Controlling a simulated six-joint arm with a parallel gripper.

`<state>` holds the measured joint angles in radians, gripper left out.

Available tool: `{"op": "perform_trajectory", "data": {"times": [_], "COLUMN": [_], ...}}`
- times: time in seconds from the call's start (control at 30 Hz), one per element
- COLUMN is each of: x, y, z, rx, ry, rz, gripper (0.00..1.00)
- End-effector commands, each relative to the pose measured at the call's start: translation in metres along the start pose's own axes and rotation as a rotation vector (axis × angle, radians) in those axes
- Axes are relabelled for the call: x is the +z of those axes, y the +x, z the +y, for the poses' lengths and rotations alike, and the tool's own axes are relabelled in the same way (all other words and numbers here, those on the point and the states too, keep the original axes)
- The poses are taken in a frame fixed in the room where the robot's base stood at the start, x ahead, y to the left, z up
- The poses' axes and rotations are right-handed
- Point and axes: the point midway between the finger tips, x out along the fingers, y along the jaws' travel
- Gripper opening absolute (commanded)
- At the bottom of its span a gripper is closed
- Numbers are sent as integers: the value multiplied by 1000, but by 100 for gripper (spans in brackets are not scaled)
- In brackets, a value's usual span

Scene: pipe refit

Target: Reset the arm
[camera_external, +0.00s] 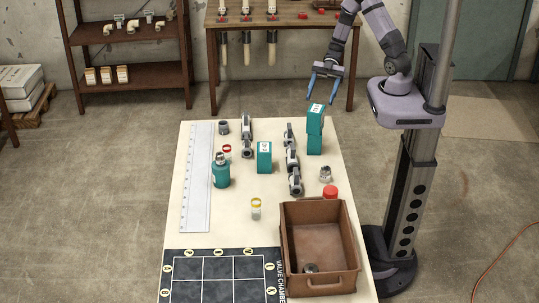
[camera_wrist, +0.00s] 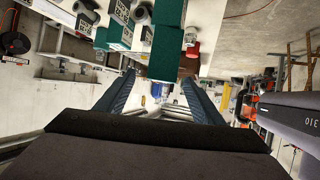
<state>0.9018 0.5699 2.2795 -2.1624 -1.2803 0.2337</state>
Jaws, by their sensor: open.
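My gripper (camera_external: 325,82) is above the far right part of the table in the external view, with its two blue fingers apart and pointing down. Nothing is between the fingers. In the wrist view the gripper (camera_wrist: 158,88) shows both blue fingers spread wide. Just below it stand two stacked teal boxes (camera_external: 315,130), the upper one slightly turned. The fingers appear apart from the boxes. In the wrist view a teal box (camera_wrist: 165,55) lies beyond the fingertips.
A brown bin (camera_external: 318,290) holds a small dark part. A dark chart (camera_external: 220,278) lies at the near left.

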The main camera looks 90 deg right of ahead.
Motion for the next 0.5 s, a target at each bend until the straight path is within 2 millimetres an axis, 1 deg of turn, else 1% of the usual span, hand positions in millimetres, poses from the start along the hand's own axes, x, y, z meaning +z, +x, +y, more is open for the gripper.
{"op": "perform_trajectory", "data": {"times": [0.07, 0.13, 0.17, 0.27, 0.33, 0.37, 0.4, 0.47, 0.5], "x": [17, 37, 47, 84, 113, 125, 141, 165, 180], "y": [-1, -3, -6, -21, -38, -47, -60, -80, -94], "z": [5, 18, 26, 56, 74, 80, 85, 86, 83], "rx": [21, 73, 104, 237, 344, 388, 445, 522, 570], "ry": [-13, -17, -13, 24, 82, 114, 164, 251, 321], "rz": [-69, -150, -189, -343, -459, -510, -577, -676, -740], "gripper": [62, 62, 62, 62, 62, 62, 62, 62, 62]}}
